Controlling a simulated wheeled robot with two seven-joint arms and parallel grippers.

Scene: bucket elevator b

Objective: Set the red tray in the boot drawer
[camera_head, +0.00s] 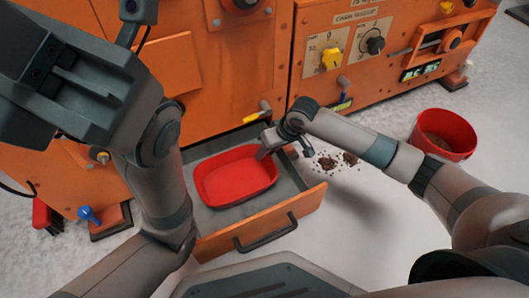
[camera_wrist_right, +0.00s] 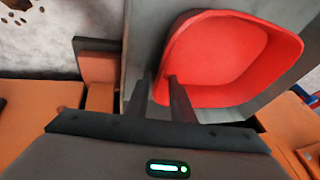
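The red tray (camera_head: 236,177) lies within the outline of the open boot drawer (camera_head: 262,225), towards its back; I cannot tell whether it rests fully on the grey floor. My right gripper (camera_head: 268,146) is at the tray's right back corner. In the right wrist view its two fingers (camera_wrist_right: 160,92) stand close together on either side of the rim of the tray (camera_wrist_right: 225,55), and the gripper looks shut on it. My left arm fills the left of the head view, with its dark hand (camera_head: 65,85) raised near the camera; its fingers do not show clearly.
A red bucket (camera_head: 443,135) stands on the floor at right. Dark crumbs (camera_head: 335,162) lie between it and the drawer. A blue-handled item (camera_head: 90,215) is at left.

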